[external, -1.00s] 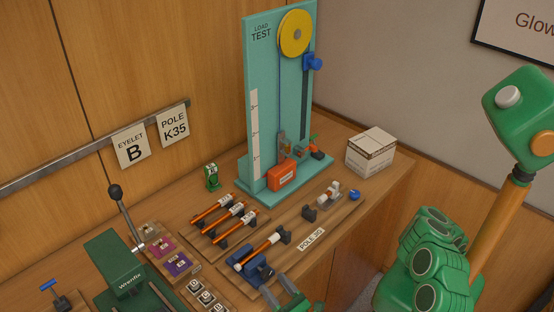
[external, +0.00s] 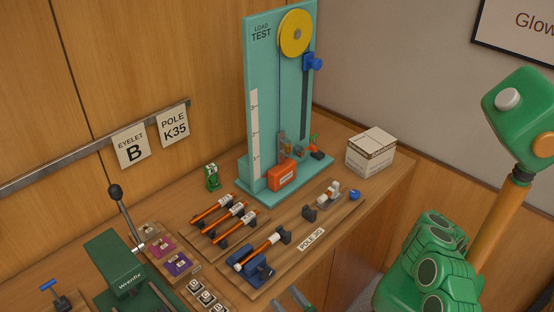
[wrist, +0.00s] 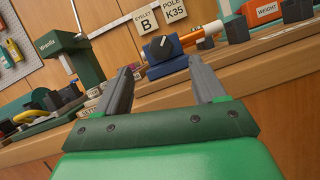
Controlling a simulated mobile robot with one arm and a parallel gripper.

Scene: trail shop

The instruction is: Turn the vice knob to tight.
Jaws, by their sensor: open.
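The blue vice (wrist: 162,62) stands at the bench's front edge, with its black knob (wrist: 165,44) facing me in the wrist view; a pale pointer mark shows on the knob. The blue vice also shows in the external view (external: 260,272), where I cannot make out the knob. An orange pole with white bands (external: 258,250) lies from the vice to a dark rest. My gripper (wrist: 162,70) is open and empty, its two grey fingers either side of the vice in the picture and apart from the knob. Only the fingertips (external: 291,299) show at the external view's bottom edge.
A green Wrenfix press (external: 125,275) stands left of the vice. Several orange poles (external: 222,218) lie on a rack behind it. The teal load test stand (external: 272,120) and a white box (external: 371,152) are farther back. The air in front of the bench is free.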

